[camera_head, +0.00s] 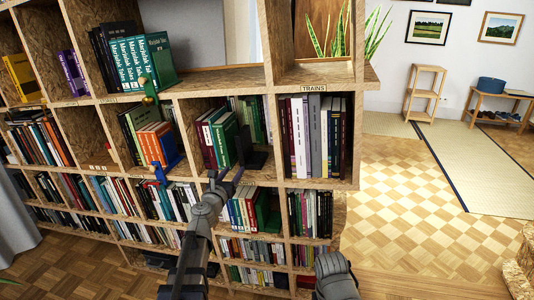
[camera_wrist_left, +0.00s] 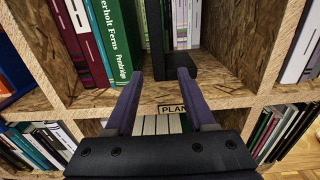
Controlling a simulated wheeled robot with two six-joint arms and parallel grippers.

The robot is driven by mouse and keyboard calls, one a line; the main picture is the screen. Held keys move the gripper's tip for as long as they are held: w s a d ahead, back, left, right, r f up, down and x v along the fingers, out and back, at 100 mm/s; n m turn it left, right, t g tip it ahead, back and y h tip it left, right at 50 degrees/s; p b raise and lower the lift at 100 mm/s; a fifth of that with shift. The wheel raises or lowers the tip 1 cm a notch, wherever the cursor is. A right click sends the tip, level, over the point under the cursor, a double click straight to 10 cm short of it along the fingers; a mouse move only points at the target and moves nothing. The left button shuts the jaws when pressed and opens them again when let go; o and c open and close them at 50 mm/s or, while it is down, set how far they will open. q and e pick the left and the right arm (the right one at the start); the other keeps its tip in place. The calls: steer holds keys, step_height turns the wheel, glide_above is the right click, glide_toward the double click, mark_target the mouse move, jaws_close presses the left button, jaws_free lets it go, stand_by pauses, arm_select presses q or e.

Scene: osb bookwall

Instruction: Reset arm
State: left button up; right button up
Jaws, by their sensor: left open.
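My left gripper (camera_head: 226,174) reaches up to the front of a bookshelf compartment. Its two fingers are spread with nothing between them, as the left wrist view also shows (camera_wrist_left: 158,76). A black bookend (camera_head: 256,159) stands in that compartment, right of a green book (camera_head: 226,142). In the left wrist view the bookend (camera_wrist_left: 208,72) has an upright plate and a flat base on the board, just beyond the fingertips. The green book (camera_wrist_left: 118,42) stands to its left there. Contact between fingers and bookend cannot be told. My right gripper is out of view.
The wooden bookwall (camera_head: 230,80) fills the left and middle, its compartments full of books. A small green figure (camera_head: 148,90) and a blue one (camera_head: 160,172) sit at shelf edges. Open floor (camera_head: 410,215) lies to the right.

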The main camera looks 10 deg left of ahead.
arm_select(q)
steer(key=s+d+f+m+g+h, duration=0.35)
steer(key=d+f+m, duration=0.35)
steer(key=m, duration=0.4)
steer(key=s+d+f+m+g+h, duration=0.2)
steer(key=s+d+f+m+g, duration=0.25)
steer(key=d+m, duration=0.55)
steer(key=s+a+f+m+g+y, duration=0.25)
steer(key=s+f+m+g, duration=0.25)
steer(key=s+m, duration=0.35)
steer(key=s+a+f+m+g+y, duration=0.2)
steer(key=s+f+m+g+y, duration=0.3)
steer(key=s+m, duration=0.4)
steer(key=s+d+m, duration=0.3)
steer(key=s+d, duration=0.3)
steer(key=d, duration=0.5)
step_height(320, 180, up, 29)
steer(key=p, duration=2.9)
steer(key=shift+r+n+p, duration=0.15)
steer(key=shift+n+p, duration=0.2)
steer(key=shift+s, duration=0.1)
steer(key=shift+c, duration=0.3)
